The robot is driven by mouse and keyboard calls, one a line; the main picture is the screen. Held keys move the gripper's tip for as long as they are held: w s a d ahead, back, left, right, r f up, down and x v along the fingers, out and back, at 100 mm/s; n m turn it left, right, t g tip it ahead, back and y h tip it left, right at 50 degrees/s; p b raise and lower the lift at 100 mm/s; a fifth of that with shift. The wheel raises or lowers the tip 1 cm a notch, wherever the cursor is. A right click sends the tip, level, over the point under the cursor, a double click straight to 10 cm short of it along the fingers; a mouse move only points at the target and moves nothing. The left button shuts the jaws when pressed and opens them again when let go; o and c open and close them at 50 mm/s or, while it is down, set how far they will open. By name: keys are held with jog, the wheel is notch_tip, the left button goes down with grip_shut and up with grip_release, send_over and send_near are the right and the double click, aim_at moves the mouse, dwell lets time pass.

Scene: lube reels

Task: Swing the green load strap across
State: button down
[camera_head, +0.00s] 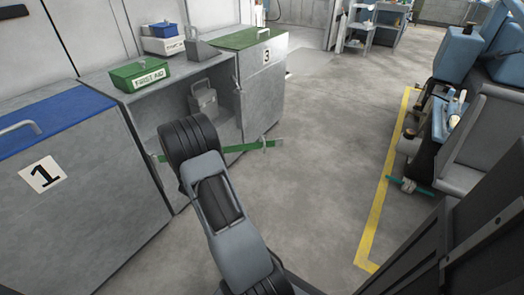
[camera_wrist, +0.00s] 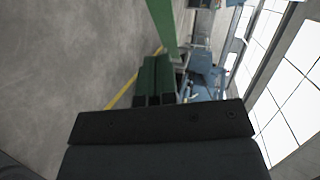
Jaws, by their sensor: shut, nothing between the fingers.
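The green load strap (camera_head: 240,147) runs across the front of an open cabinet bay in the head view. Its left end shows at the bay's left edge, and its right end reaches in front of cabinet 3, with a pale fitting near the tip. My arm hides its middle. In the wrist view the strap (camera_wrist: 163,24) comes down from the top edge towards my fingertips. My gripper (camera_wrist: 157,62) is shut, its two green-and-black fingers side by side with nothing between them. I cannot tell whether they touch the strap. My arm hides the gripper in the head view.
The open bay (camera_head: 175,95) holds a grey case (camera_head: 203,101). A green first aid box (camera_head: 140,73) sits on top. Blue-lidded cabinet 1 (camera_head: 75,190) stands left, green-topped cabinet 3 (camera_head: 262,85) right. The floor (camera_head: 320,130) is clear up to a yellow line (camera_head: 382,190) before machinery.

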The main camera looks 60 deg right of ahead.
jog(key=s+d+f+m+g+h, duration=0.3)
jog(key=s+d+m+g+h, duration=0.15)
jog(key=s+m+g, duration=0.4)
jog(key=s+d+n+t+b, duration=0.1)
jog(key=d+b, duration=0.1)
jog(key=d, duration=1.1)
jog(key=shift+n+y, duration=0.35)
jog(key=shift+y, duration=0.1)
jog(key=shift+s, duration=0.1)
